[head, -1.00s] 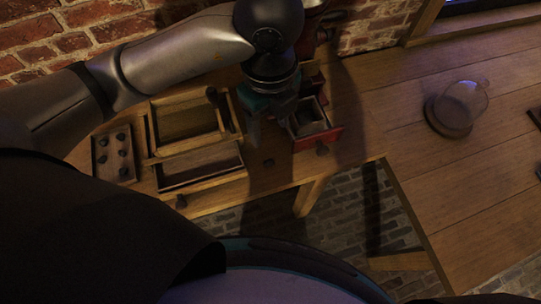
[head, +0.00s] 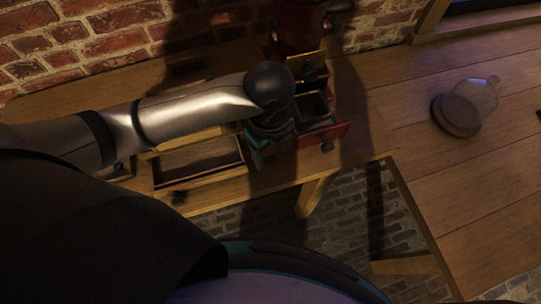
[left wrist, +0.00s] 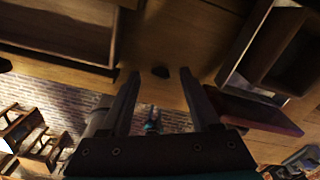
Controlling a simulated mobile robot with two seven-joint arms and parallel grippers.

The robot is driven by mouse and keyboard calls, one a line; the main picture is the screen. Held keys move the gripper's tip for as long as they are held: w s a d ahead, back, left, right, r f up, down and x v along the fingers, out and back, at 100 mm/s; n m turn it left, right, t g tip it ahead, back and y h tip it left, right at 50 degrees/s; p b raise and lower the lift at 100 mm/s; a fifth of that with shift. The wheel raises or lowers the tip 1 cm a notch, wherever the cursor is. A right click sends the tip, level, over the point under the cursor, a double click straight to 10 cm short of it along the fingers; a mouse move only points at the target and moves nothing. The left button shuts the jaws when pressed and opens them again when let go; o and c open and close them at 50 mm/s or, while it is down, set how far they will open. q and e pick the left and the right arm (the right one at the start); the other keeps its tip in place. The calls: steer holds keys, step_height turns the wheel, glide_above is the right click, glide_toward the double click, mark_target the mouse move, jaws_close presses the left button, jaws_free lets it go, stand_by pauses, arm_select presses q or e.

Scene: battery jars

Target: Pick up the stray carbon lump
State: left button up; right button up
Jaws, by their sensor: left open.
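The stray carbon lump is a small dark piece on the wooden tabletop. It shows in the left wrist view (left wrist: 161,72), lying in line with the gap between the fingertips; I cannot tell its exact distance from them. In the head view my left gripper and arm hide it. My left gripper (head: 258,148) points down over the table's front part, between the wooden tray and the red drawer. In the left wrist view its two fingers (left wrist: 159,80) stand apart with nothing held between them. My right gripper is not in view.
An open wooden tray (head: 197,178) lies left of the gripper. A pulled-out red drawer (head: 330,134) with a knob stands close on the right. The table's front edge is near, with brick floor beyond.

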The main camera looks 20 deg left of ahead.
arm_select(q)
steer(key=shift+f, duration=0.3)
steer(key=shift+c, duration=0.4)
jaws_close()
